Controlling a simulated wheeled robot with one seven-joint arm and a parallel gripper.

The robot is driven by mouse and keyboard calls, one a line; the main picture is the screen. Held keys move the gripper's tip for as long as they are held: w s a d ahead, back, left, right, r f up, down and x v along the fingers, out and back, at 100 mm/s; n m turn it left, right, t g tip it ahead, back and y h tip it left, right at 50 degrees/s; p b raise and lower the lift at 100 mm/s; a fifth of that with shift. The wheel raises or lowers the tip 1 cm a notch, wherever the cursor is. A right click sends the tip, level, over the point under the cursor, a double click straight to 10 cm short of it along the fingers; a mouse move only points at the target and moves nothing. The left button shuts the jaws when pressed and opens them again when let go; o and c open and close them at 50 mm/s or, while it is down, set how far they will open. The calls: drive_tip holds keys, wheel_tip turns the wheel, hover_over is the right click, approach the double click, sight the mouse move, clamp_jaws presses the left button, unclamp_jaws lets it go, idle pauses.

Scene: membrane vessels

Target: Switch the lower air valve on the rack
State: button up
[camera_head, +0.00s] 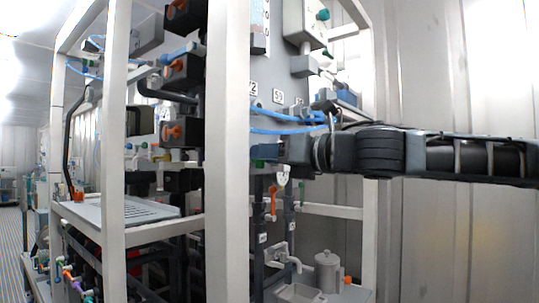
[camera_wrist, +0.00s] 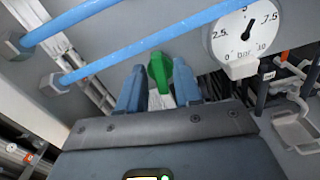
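A green valve handle (camera_wrist: 159,72) shows in the wrist view below a blue air hose. My gripper (camera_wrist: 160,82) has its two blue fingers one on each side of this handle. The fingers stand apart, and I see no clear grip on the handle; contact is hard to judge. In the head view my gripper (camera_head: 265,153) reaches in from the right to the rack (camera_head: 228,170), just behind the wide white post.
A round pressure gauge (camera_wrist: 241,37) is close to the right of the fingers. Blue hoses (camera_wrist: 150,40) cross above them. Below my arm are an orange-handled valve (camera_head: 273,202), a grey jug (camera_head: 327,270) and a tray (camera_head: 300,292). Rack posts stand at the left.

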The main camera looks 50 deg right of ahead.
drive_tip(key=shift+c, duration=1.4)
drive_tip(key=shift+m, duration=0.3)
drive_tip(key=shift+d+f+m, duration=0.1)
drive_tip(key=shift+f+m, duration=0.05)
drive_tip(key=shift+m, duration=3.65)
drive_tip(key=shift+d+f+m, duration=0.1)
drive_tip(key=shift+m, duration=3.7)
drive_tip(key=o, duration=0.7)
